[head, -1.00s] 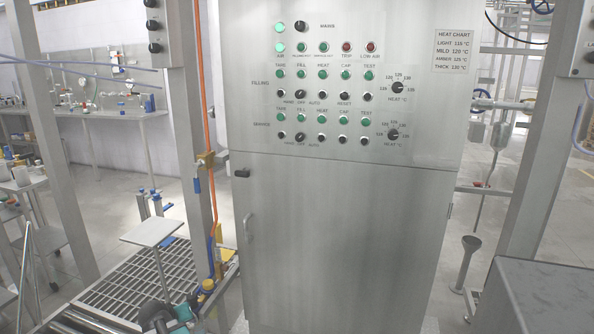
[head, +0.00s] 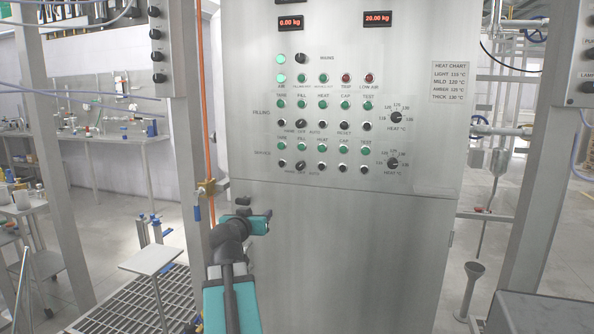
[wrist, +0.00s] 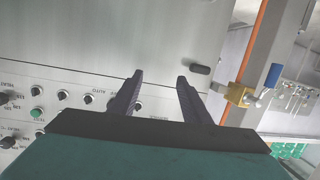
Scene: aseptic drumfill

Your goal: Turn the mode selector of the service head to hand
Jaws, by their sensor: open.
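The mode selector (head: 300,164) of the service head is a small black knob in the lower row of the cabinet panel. HAND, OFF and AUTO are printed below it. Its pointer looks slanted, but I cannot read its setting. My gripper (head: 268,214) is in front of the cabinet, below and left of the selector, apart from it. In the wrist view my gripper (wrist: 159,77) is open with nothing between its two dark fingers. The panel appears upside down there, and the left finger seems to hide the selector.
The filling row has a similar selector (head: 300,124) above. Black and green buttons flank both. Heat dials (head: 392,163) sit right. A black latch (wrist: 200,69) and a brass valve with blue handle (wrist: 240,95) are near my fingers. A steel post stands left of the cabinet.

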